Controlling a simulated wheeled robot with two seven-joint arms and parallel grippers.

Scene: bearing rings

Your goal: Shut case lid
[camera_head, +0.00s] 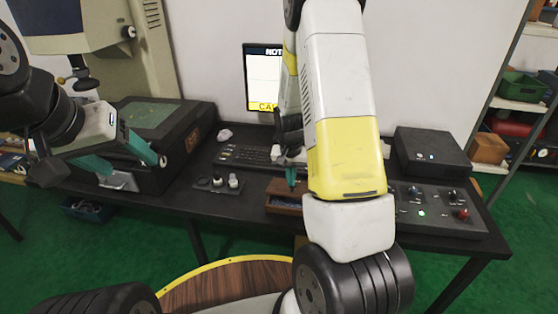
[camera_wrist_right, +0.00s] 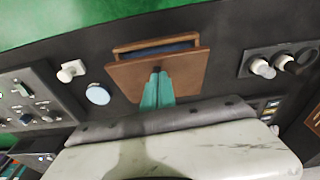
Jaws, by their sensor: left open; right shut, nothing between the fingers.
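The case is a small brown wooden box (camera_head: 284,209) with a blue inside, near the table's front edge. It also shows in the right wrist view (camera_wrist_right: 124,49), where a strip of the blue inside (camera_wrist_right: 165,48) is visible. Its brown lid (camera_wrist_right: 190,68) stands partly open, tilted over the back of the case. My right gripper (camera_wrist_right: 157,72) is shut and empty, its teal fingertips at the lid, seemingly touching it. The right gripper (camera_head: 291,186) is partly hidden by my arm in the head view. My left gripper (camera_head: 137,166) is open and empty, at the far left.
A black machine (camera_head: 165,165) with a green top lies by my left gripper. A small panel with knobs (camera_head: 218,184) is left of the case, and a control box (camera_head: 440,210) with a green light is right. A keyboard (camera_head: 240,154) lies behind.

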